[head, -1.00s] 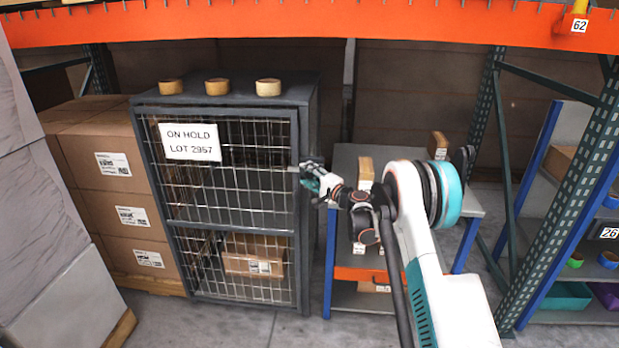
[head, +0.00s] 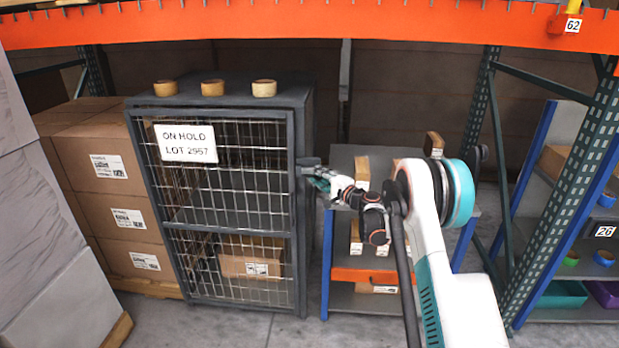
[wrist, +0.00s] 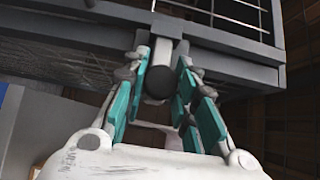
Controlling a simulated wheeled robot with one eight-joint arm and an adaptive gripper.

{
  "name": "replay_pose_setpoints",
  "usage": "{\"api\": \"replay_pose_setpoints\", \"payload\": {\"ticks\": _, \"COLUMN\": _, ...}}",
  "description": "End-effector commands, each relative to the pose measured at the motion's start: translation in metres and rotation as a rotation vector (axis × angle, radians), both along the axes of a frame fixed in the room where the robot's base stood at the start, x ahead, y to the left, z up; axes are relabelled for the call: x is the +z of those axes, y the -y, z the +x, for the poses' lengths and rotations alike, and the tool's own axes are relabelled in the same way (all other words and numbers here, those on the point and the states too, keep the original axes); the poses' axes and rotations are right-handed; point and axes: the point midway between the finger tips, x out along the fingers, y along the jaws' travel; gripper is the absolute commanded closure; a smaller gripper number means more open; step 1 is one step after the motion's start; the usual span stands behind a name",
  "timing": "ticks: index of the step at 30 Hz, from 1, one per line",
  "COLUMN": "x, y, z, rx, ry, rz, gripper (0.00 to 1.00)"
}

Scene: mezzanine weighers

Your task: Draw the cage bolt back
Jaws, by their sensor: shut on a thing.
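The cage (head: 299,230) is a dark grey frame with a mesh door and a sign reading ON HOLD LOT 2957. The cage bolt (head: 309,162) is at the right edge of the door, about mid-height, and sticks out to the right. My gripper (head: 320,182) is at the bolt, just right of the cage's edge. In the wrist view, the teal fingers of my gripper (wrist: 163,52) stand on both sides of the bolt's round dark end (wrist: 160,83), shut on it. The inner end of the bolt is hidden.
Rolls of tape (head: 212,88) stand on the cage top. A carton (head: 250,262) lies inside the cage. Stacked cartons (head: 105,170) are on the left. A blue and orange shelf unit (head: 372,275) stands right of the cage, behind my arm. Floor shows in front.

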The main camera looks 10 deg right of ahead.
Motion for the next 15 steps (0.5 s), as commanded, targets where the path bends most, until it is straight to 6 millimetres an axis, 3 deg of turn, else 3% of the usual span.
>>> {"api": "replay_pose_setpoints", "payload": {"ticks": 7, "x": -0.0014, "y": 0.003, "z": -0.0009, "rx": -0.003, "ry": 0.0, "rz": -0.001, "gripper": 1.0}}
{"api": "replay_pose_setpoints", "payload": {"ticks": 8, "x": -0.0014, "y": 0.0031, "z": -0.001, "rx": -0.003, "ry": 0.0, "rz": -0.001, "gripper": 0.68}}
{"api": "replay_pose_setpoints", "payload": {"ticks": 9, "x": -0.0014, "y": 0.0032, "z": -0.001, "rx": -0.003, "ry": 0.0, "rz": -0.001, "gripper": 0.59}}
{"api": "replay_pose_setpoints", "payload": {"ticks": 10, "x": -0.0014, "y": 0.003, "z": -0.0009, "rx": -0.003, "ry": 0.0, "rz": -0.001, "gripper": 0.53}}
{"api": "replay_pose_setpoints", "payload": {"ticks": 15, "x": -0.001, "y": 0.0022, "z": -0.0007, "rx": -0.002, "ry": 0.0, "rz": -0.001, "gripper": 0.53}}
